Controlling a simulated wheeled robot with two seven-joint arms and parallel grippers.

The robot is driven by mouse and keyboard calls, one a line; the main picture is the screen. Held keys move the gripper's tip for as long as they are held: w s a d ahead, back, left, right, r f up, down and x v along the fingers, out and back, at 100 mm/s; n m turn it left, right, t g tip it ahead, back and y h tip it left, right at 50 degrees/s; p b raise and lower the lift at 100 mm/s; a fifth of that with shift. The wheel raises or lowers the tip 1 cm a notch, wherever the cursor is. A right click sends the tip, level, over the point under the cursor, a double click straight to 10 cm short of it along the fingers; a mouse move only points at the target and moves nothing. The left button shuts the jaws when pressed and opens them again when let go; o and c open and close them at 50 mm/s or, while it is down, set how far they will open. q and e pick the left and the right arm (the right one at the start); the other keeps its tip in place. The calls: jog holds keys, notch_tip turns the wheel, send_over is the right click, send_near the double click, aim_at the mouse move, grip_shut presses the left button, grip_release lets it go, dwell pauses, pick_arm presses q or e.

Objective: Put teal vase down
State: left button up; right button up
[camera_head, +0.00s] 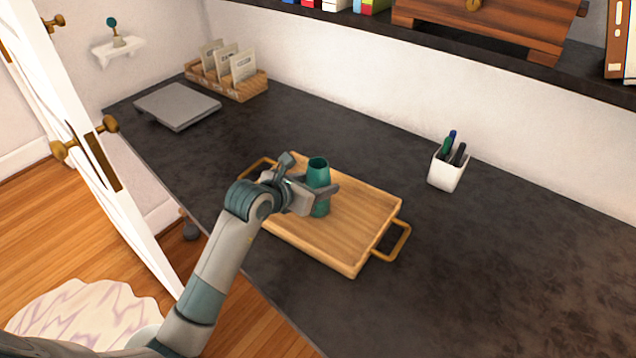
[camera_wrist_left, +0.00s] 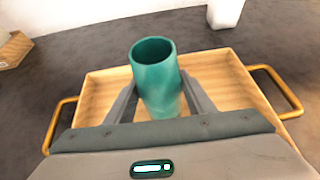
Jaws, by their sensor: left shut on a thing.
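The teal vase (camera_head: 318,173) is upright, with its open mouth facing up. My left gripper (camera_head: 322,190) is shut on it, one finger on each side of its body. In the left wrist view the vase (camera_wrist_left: 155,75) stands between the two fingers of the left gripper (camera_wrist_left: 160,98). Behind and below it is a wooden tray (camera_head: 350,222) with brass handles, which also shows in the left wrist view (camera_wrist_left: 235,85). The vase is over the tray; I cannot tell whether its base touches it. My right gripper is not in view.
The tray lies on a dark desk (camera_head: 500,270). A white pen cup (camera_head: 447,172) stands to the right. A grey flat box (camera_head: 177,106) and a wooden card holder (camera_head: 232,82) are at the back left. A shelf (camera_head: 450,45) overhangs the back. The desk's right part is clear.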

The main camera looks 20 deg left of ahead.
pick_arm(q)
jog(key=o, duration=1.2)
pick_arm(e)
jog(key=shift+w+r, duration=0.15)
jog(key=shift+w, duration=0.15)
pick_arm(q)
jog(key=shift+r, duration=0.2)
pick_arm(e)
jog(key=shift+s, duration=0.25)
pick_arm(q)
jog(key=shift+s+a+r, duration=0.1)
jog(key=shift+s+a, duration=0.05)
jog(key=shift+s, duration=0.15)
jog(key=b+v, duration=0.1)
jog(key=v, duration=1)
jog(key=shift+s, duration=0.15)
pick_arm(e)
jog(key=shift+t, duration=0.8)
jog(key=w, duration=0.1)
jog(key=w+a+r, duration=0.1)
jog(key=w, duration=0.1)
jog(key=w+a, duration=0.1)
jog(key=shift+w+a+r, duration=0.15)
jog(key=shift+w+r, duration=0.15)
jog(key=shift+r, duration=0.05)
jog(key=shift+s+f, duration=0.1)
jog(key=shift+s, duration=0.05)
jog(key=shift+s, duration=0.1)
